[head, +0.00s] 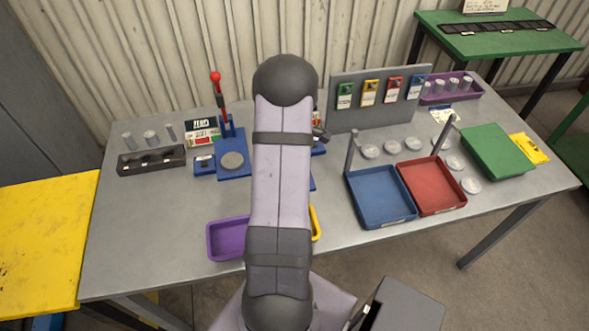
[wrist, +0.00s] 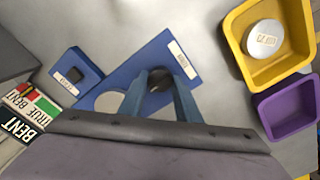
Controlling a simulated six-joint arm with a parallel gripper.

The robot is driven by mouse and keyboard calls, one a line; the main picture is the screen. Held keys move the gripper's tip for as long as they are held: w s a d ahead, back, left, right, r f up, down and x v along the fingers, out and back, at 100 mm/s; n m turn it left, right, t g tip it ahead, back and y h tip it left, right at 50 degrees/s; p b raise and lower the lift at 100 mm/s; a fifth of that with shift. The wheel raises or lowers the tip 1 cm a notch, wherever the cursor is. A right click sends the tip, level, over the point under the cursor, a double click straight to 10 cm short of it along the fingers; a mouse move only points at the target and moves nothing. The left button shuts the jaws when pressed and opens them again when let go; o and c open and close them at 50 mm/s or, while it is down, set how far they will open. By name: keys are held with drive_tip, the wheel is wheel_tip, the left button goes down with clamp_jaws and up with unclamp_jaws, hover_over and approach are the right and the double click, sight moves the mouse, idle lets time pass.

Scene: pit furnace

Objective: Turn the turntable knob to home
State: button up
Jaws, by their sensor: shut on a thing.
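The turntable knob (wrist: 158,84) is a dark round knob on a blue plate (wrist: 157,57) that has a white label at its far end. My gripper (wrist: 158,80) has its two blue-grey fingers on either side of the knob, shut on it. The fingers and wrist hide part of the knob, and I cannot read its pointing direction. A pale round disc (wrist: 108,101) sits to the left of the fingers. In the head view, my arm hides the gripper and the knob; a grey disc (head: 232,160) shows on a blue base (head: 236,140).
A small blue box with a dark button (wrist: 74,74) and a TRUE/BENT sign (wrist: 35,108) are at left. A yellow tray (wrist: 242,55) holding a disc and a purple tray (wrist: 290,106) are at right. A red-handled lever (head: 217,92) stands upright behind the base.

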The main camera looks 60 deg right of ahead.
idle(0.4)
drive_tip(key=o, duration=1.1)
drive_tip(key=shift+c, duration=0.2)
drive_tip(key=shift+r, duration=0.1)
drive_tip(key=shift+r+b, duration=1.05)
drive_tip(key=shift+r, duration=2.55)
